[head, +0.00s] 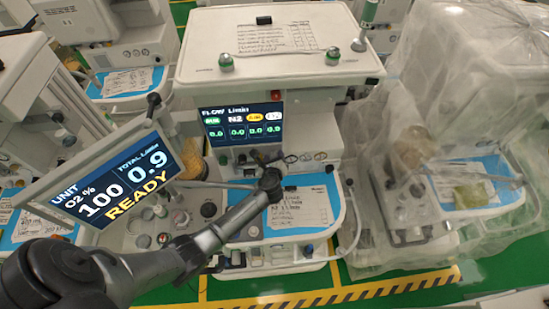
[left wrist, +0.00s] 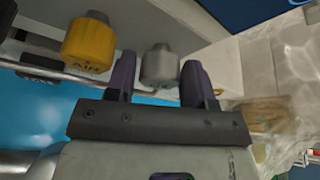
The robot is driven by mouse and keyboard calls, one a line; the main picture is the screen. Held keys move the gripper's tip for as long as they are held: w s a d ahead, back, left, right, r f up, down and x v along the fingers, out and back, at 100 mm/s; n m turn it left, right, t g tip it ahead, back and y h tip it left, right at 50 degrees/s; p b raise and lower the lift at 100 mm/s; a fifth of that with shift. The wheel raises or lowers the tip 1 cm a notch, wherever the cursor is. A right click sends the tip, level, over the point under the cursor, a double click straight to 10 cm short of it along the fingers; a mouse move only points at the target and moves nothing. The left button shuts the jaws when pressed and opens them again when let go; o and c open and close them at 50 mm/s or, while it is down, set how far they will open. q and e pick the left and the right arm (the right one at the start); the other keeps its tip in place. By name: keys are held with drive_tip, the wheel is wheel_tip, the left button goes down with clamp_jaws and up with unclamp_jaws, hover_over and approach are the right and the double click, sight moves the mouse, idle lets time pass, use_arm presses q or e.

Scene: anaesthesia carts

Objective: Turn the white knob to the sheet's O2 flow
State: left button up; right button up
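The white knob (left wrist: 160,66) looks pale grey in the left wrist view and sits between the two fingers of my left gripper (left wrist: 160,82). A gap shows between the knob and the left finger; whether the right finger touches it I cannot tell. In the head view my left gripper (head: 262,160) is at the knob row under the flow display (head: 241,124), partly hidden by its wrist. The display's last column reads 0.9. The large tilted screen (head: 120,180) reads O2 100%, total 0.9, READY. A printed sheet (head: 300,208) lies on the worktop, its writing too small to read. My right gripper is out of view.
A yellow AIR knob (left wrist: 88,46) stands left of the white knob, close to my left finger. Another sheet (head: 275,38) lies on the cart top (head: 325,60). A plastic-draped cart (head: 460,120) stands at the right. Green floor (head: 360,292) with yellow lines lies in front.

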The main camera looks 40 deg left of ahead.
use_arm(q)
drive_tip(key=v, duration=1.3)
drive_tip(key=shift+s+d, duration=0.25)
drive_tip(key=shift+d, duration=0.05)
drive_tip(key=shift+r, duration=0.15)
